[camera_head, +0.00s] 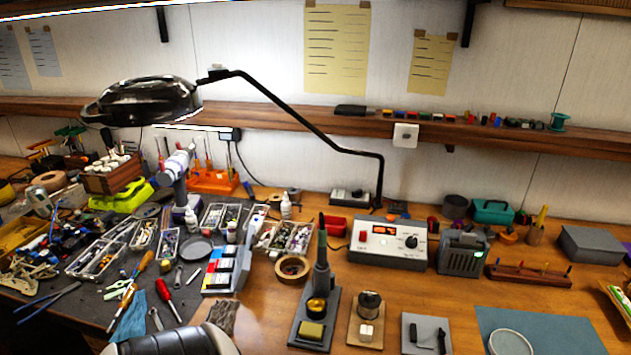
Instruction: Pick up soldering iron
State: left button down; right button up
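The soldering iron (322,238) appears to be the slim dark-green piece standing upright in a grey holder on a dark stand (301,318), near the front middle of the bench. Its lower part is hidden inside the holder. The stand also carries a round brass-coloured cleaner (317,305) and a yellowish sponge (312,330). A rounded black and light-grey piece at the bottom left edge looks like part of my own arm. No gripper fingers show, so neither gripper can be placed relative to the iron.
A soldering station (388,243) with a red display stands behind and right of the stand. A tape roll (293,268) lies to its left and a solder spool (369,303) to its right. A black lamp (145,101) arches overhead. The left bench is crowded with tools.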

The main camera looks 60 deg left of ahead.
aim_at(321, 263)
jog(key=u, duration=1.7)
